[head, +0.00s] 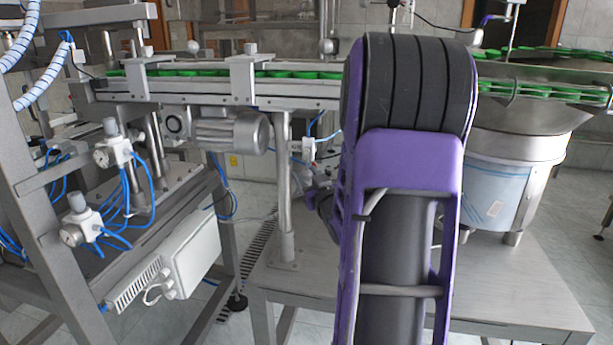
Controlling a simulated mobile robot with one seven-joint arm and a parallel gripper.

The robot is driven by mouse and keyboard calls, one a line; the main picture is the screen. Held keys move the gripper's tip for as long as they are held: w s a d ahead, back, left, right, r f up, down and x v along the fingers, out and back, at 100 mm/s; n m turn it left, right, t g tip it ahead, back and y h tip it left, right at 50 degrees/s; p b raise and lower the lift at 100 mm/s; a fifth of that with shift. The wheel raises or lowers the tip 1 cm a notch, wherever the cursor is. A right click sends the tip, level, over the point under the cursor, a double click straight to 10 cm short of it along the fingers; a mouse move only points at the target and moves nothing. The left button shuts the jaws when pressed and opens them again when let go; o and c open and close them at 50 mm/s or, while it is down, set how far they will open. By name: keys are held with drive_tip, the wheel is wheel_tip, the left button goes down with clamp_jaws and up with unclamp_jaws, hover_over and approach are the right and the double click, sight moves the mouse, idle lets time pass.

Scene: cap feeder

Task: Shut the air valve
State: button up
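A small white fitting (308,148) with a blue hose sits under the conveyor, just left of my arm. It may be the air valve, but its handle cannot be made out. My purple and dark grey arm fills the middle of the head view. Small grey and dark parts, likely my gripper (312,178), show just below the fitting, partly behind the arm. Its fingers are too small and covered to read, and I cannot tell whether they touch the fitting. Two white air units with gauges and blue hoses, an upper one (115,145) and a lower one (80,222), are on the left frame.
A conveyor (210,88) with green caps runs across the back. A motor (232,132) hangs under it, and a steel post (284,185) stands left of my arm. A steel feeder bowl (500,180) stands on the metal table (510,285) at right. The table's front right is clear.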

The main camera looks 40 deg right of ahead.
clamp_jaws()
idle(1.1)
